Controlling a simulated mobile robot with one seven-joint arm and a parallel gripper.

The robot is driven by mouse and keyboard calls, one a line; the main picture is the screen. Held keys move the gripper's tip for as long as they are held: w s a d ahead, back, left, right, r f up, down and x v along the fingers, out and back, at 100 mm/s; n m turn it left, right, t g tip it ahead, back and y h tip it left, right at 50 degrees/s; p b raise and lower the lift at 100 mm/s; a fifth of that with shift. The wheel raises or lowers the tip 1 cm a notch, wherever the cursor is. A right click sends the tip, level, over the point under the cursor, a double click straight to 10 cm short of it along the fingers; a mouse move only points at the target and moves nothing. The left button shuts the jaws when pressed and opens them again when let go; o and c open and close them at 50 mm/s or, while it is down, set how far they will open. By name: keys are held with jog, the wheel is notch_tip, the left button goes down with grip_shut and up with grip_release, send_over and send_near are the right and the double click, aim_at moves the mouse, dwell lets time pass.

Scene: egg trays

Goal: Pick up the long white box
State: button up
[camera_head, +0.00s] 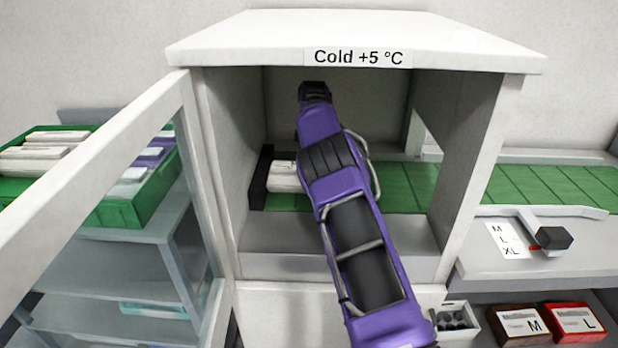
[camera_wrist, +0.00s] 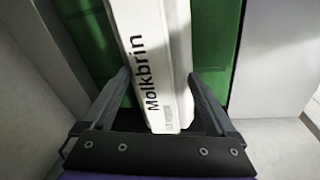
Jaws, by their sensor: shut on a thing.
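The long white box (camera_wrist: 155,65), with "Molkbrin" printed along its side, lies between the jaws of my gripper (camera_wrist: 160,98) in the wrist view. My gripper is shut on its near end. In the head view, the white box (camera_head: 285,177) shows partly inside the cold cabinet, left of my purple arm. My arm hides the rest of it and most of the gripper there. The box is over the green belt (camera_head: 405,185); I cannot tell whether it touches the belt.
The cabinet (camera_head: 355,50) is marked "Cold +5 °C", and its glass door (camera_head: 110,165) stands open at the left. A green crate (camera_head: 150,200) with white boxes sits beyond the door. A grey ledge (camera_head: 550,240) holds a black-ended lever (camera_head: 553,238) at the right. Red cartons (camera_head: 575,323) lie below.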

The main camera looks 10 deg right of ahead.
grip_shut()
jog(key=shift+r, duration=0.15)
